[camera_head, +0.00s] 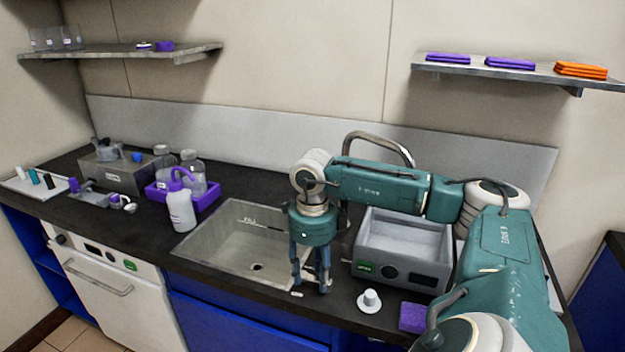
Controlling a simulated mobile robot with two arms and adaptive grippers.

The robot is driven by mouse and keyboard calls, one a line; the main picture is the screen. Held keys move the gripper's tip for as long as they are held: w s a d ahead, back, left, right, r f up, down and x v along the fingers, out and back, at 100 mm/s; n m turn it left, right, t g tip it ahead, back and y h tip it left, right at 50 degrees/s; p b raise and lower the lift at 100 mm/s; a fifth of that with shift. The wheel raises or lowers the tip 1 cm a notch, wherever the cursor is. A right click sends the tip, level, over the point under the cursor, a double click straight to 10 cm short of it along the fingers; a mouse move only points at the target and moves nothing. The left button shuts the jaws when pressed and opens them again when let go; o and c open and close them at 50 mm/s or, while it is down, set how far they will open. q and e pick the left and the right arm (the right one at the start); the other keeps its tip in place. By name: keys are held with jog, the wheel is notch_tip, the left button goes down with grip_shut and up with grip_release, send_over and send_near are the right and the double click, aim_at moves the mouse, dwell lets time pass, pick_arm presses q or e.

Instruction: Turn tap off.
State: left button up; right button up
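The tap's curved metal spout (382,138) rises behind the sink area, at the back of the counter. My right arm crosses in front of it and hides its lower part. No tap handle can be made out. The metal sink (215,245) is set into the dark counter, with a drain in its floor; I see no water stream. My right gripper (311,284) points down at the sink's right front edge, its fingers apart and nothing seen between them. A white knob-like piece (370,301) stands on the counter to its right. My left gripper is not in view.
A grey open-topped device (403,247) stands right of the sink, with a purple block (413,317) in front. A wash bottle (181,207) and a purple tray (207,199) stand left of the sink. Shelves (520,70) hang above.

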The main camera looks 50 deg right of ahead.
aim_at(312, 279)
notch_tip(312, 279, up, 12)
dwell(0.7)
dwell(0.4)
